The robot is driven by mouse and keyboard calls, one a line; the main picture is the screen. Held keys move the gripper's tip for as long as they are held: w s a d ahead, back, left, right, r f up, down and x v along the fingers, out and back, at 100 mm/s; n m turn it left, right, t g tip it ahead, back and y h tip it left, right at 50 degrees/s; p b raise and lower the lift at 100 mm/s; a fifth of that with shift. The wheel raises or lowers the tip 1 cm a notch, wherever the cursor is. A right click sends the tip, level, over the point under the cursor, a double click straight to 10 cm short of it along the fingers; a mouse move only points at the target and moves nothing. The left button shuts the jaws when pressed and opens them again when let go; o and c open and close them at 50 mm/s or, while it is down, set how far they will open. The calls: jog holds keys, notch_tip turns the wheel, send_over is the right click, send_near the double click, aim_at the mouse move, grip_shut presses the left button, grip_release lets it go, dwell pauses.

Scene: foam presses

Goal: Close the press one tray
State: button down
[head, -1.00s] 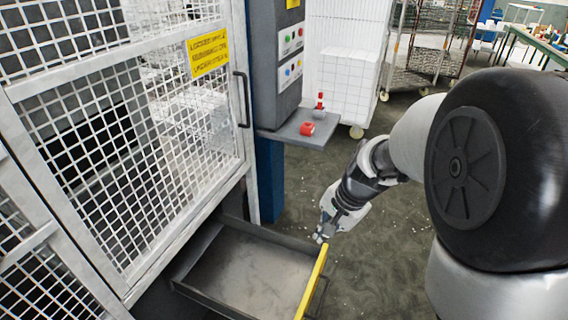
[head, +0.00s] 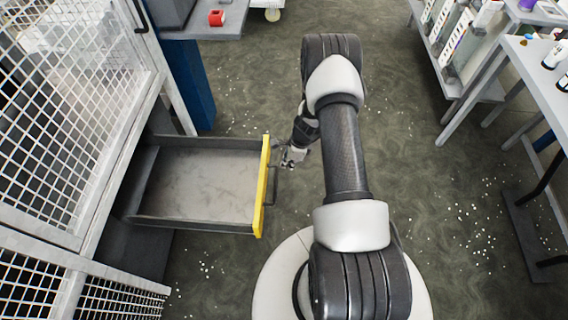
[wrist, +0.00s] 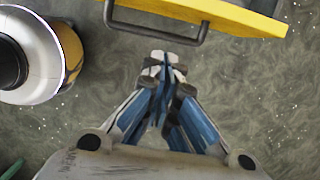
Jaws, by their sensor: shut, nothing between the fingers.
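The press one tray (head: 203,226) is pulled out of the press at the left in the head view. It is a grey, empty-looking drawer with a yellow front edge (head: 262,190) and a dark bar handle (head: 271,186). In the wrist view the yellow edge (wrist: 235,14) and the handle (wrist: 160,36) lie at the top, beyond my fingertips. My gripper (head: 291,158) is beside the yellow front, near the handle's far end. In the wrist view my gripper (wrist: 165,62) has its fingers together with nothing between them, and a gap shows to the handle.
The press's white mesh guard (head: 60,110) and a blue post (head: 190,85) stand left. A grey shelf (head: 225,22) holds a red item (head: 216,17). Tables with goods (head: 545,75) stand right. The speckled floor between is clear.

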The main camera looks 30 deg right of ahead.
jog(key=w+a+f, duration=0.1)
jog(key=f, duration=0.1)
jog(key=a+f+b, duration=0.1)
jog(key=f, duration=0.2)
jog(key=w+a+f+b, duration=0.1)
jog(key=f, duration=0.1)
jog(key=shift+w+a+f, duration=0.2)
jog(key=shift+w+a, duration=0.1)
jog(key=shift+w+a+b, duration=0.3)
jog(key=shift+w+a, duration=0.1)
jog(key=shift+a, duration=0.25)
